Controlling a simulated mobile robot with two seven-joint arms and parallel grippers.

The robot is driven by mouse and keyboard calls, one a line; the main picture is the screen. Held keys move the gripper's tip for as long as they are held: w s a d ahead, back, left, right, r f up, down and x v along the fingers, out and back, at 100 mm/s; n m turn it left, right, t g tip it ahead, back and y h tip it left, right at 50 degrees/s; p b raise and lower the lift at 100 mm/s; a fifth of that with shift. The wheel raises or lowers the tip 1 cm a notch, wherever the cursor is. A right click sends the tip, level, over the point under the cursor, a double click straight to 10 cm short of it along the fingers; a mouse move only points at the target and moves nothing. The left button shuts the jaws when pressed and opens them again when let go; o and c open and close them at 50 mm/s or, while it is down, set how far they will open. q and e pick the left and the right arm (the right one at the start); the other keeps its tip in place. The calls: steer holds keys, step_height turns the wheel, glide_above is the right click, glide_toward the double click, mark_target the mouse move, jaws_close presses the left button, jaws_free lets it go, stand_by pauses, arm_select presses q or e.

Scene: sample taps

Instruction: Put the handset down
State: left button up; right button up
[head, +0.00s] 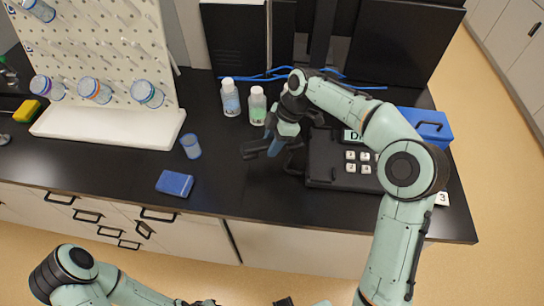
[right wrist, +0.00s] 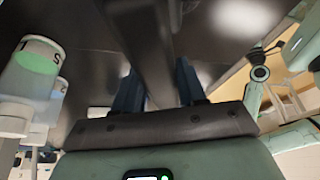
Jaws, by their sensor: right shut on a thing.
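The desk phone (head: 326,158) is a dark box with a small display and pale square keys, on the black bench at the right. My right arm covers part of it. My right gripper (head: 278,140) is just left of the phone, shut on the dark handset (head: 255,147), which is above the bench. In the right wrist view the two blue fingers (right wrist: 158,90) are on either side of the long dark handset (right wrist: 150,50). A dark cord loop (head: 292,168) shows at the phone's left side. My left arm runs along the bottom edge; its fingers are not seen.
Two capped bottles (head: 230,97) (head: 257,105) stand close behind the right gripper. A blue cup (head: 191,146) and a blue block (head: 174,183) are to the left. A pegboard stand (head: 110,128) is farther left, a blue box (head: 425,124) right. The bench front between block and phone is clear.

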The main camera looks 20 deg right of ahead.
mark_target(268, 163)
arm_select(q)
steer(key=shift+s+f, duration=0.25)
steer(key=shift+f, duration=0.1)
arm_select(e)
steer(key=shift+f, duration=3.1)
arm_select(q)
steer(key=shift+b, duration=0.3)
arm_select(e)
steer(key=shift+f, duration=0.1)
steer(key=o, duration=1.1)
steer(key=shift+o, duration=0.2)
steer(key=p+v, duration=0.1)
steer(key=v, duration=1.1)
steer(key=shift+p, duration=0.3)
arm_select(q)
steer(key=shift+w+r, duration=0.65)
steer(key=shift+r, duration=0.3)
steer(key=shift+s, duration=0.15)
arm_select(e)
steer(key=shift+s, duration=0.1)
